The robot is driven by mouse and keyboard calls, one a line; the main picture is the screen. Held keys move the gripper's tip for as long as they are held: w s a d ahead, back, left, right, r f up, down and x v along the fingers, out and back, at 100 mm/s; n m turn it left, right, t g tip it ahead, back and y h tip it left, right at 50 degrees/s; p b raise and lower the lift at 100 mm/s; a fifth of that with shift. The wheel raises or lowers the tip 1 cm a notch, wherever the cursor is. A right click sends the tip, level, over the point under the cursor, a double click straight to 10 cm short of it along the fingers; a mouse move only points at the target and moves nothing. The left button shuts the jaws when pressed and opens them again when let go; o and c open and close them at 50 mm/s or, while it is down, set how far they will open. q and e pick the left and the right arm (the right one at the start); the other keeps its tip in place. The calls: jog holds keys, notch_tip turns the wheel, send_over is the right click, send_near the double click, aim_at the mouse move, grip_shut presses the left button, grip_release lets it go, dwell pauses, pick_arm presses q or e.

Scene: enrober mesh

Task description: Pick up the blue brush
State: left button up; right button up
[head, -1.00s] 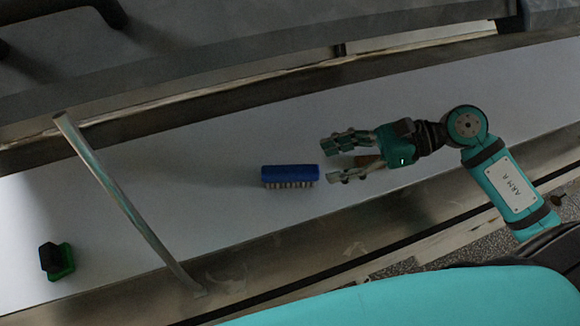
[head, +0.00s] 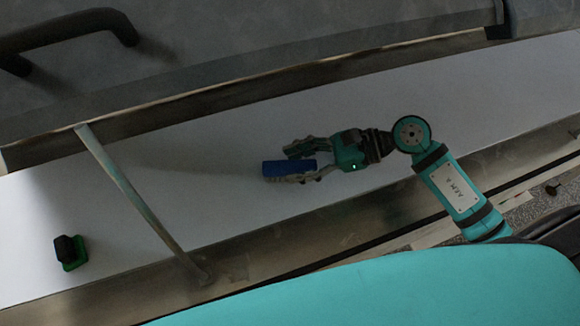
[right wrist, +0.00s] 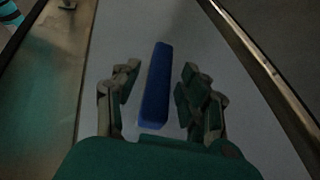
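The blue brush (head: 287,169) lies on the white surface near the middle of the head view. It also shows in the right wrist view (right wrist: 156,85) as a long blue block between my fingers. My right gripper (head: 293,165) is open, with one finger on the far side of the brush and one on the near side. In the right wrist view (right wrist: 158,92) pale gaps show between the brush and both fingers. The near finger partly covers the brush in the head view, and its bristles are hidden. My left gripper is not in view.
A black and green object (head: 70,252) stands on the white surface (head: 200,205) at the left. A slanted metal rod (head: 138,200) crosses the surface between it and the brush. A grey cover with a dark handle (head: 75,30) runs along the far side.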

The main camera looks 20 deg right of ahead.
grip_shut()
jog(key=shift+r, duration=0.1)
